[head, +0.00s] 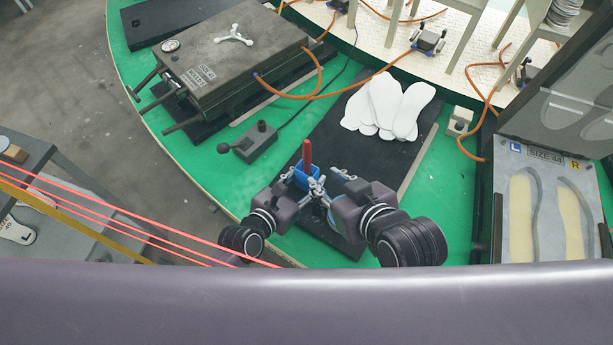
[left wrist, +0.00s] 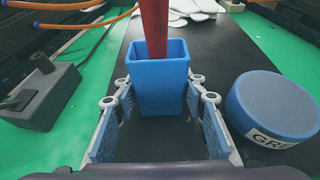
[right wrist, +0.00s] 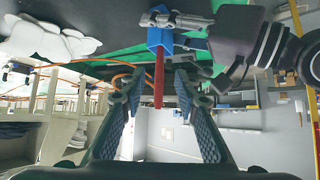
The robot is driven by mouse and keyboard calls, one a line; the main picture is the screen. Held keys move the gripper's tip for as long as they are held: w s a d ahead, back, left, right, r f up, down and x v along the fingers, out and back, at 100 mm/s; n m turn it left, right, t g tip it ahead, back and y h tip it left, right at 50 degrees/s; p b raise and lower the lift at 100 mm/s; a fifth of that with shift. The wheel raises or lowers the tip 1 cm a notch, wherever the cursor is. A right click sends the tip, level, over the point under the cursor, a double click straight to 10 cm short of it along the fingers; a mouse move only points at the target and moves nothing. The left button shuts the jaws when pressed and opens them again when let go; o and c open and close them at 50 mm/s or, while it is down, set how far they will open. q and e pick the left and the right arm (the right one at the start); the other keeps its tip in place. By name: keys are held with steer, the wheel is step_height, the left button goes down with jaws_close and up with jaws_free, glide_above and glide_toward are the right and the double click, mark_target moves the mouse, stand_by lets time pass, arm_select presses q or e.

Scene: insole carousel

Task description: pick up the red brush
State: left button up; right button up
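The red brush (head: 307,152) stands upright in a square blue cup (left wrist: 160,85), its red handle (left wrist: 154,25) rising out of the top. My left gripper (left wrist: 160,92) has its fingers against both sides of the cup. In the right wrist view, seen upside down, a left finger crosses the blue cup (right wrist: 158,40) and the red handle (right wrist: 158,82) points down the picture. My right gripper (right wrist: 157,88) is open and empty, with the handle in line between its spread fingertips; the remaining distance is hard to tell. The brush's lower end is hidden in the cup.
A round blue-grey puck with partly visible lettering (left wrist: 272,105) lies right of the cup on the black mat (head: 325,140). White insoles (head: 385,108) lie farther up. A grey lever box (head: 256,142) is at left; a size 44 mould (head: 520,230) is at right.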

arm_select(q)
steer(key=c, duration=0.6)
arm_select(e)
steer(key=shift+o, duration=0.4)
